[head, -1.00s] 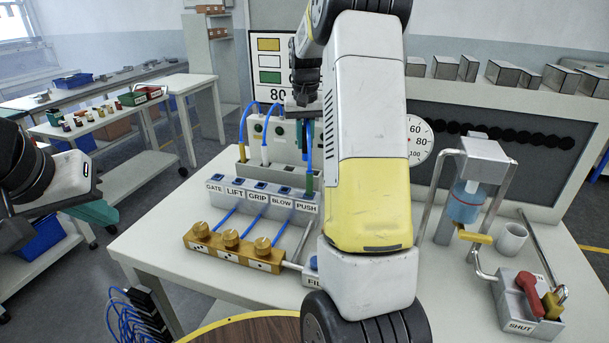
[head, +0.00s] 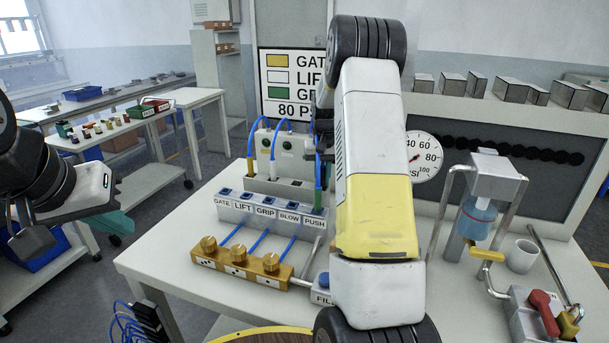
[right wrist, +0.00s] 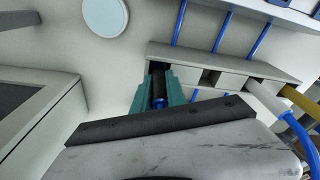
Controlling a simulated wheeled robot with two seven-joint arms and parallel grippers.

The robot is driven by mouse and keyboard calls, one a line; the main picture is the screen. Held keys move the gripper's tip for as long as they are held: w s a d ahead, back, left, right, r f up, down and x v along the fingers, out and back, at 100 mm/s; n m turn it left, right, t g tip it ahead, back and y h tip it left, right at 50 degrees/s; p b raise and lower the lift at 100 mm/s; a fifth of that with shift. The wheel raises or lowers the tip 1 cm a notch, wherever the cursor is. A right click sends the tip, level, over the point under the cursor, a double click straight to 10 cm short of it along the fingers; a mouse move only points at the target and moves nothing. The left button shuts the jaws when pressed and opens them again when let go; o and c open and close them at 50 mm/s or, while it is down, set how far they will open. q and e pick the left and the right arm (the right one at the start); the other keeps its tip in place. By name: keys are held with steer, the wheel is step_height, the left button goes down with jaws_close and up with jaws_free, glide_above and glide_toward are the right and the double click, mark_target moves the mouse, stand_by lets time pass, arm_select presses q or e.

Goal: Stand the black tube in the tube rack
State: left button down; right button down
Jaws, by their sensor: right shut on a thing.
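The black tube (right wrist: 158,92), dark with a blue part, is between the teal fingers of my right gripper (right wrist: 155,88) in the right wrist view, shut on it. The grey tube rack (right wrist: 228,78) lies just beyond; the tube lines up with its left end there. I cannot tell whether its tip is inside a slot. A white tube (right wrist: 265,98) and a yellow tube (right wrist: 298,97) stand in the rack. In the head view the rack (head: 290,187) is behind the labelled block, and my right arm mostly hides the right gripper. My left gripper (head: 75,225) hangs far left, its opening unclear.
A brass knob block (head: 240,265) is in front. A pressure gauge (head: 424,156), a bottle stand (head: 494,178) and a white cup (head: 522,256) stand to the right.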

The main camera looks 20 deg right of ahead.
steer(key=shift+f, duration=0.15)
steer(key=c, duration=1.3)
jaws_free()
steer(key=shift+c, duration=0.2)
step_height(320, 180, up, 12)
steer(key=s, duration=0.1)
steer(key=s+a+r+t, duration=0.1)
steer(key=s+a+r, duration=0.4)
steer(key=s+r, duration=0.15)
steer(key=s+a+n+t+y, duration=0.1)
steer(key=s+a, duration=0.5)
steer(key=s, duration=0.7)
steer(key=s+a+n+t+y, duration=0.1)
steer(key=s+a, duration=0.5)
steer(key=s, duration=0.6)
steer(key=shift+s+a+n+t+y, duration=0.3)
steer(key=shift+s+a+n+t, duration=0.1)
steer(key=shift+n+t, duration=0.45)
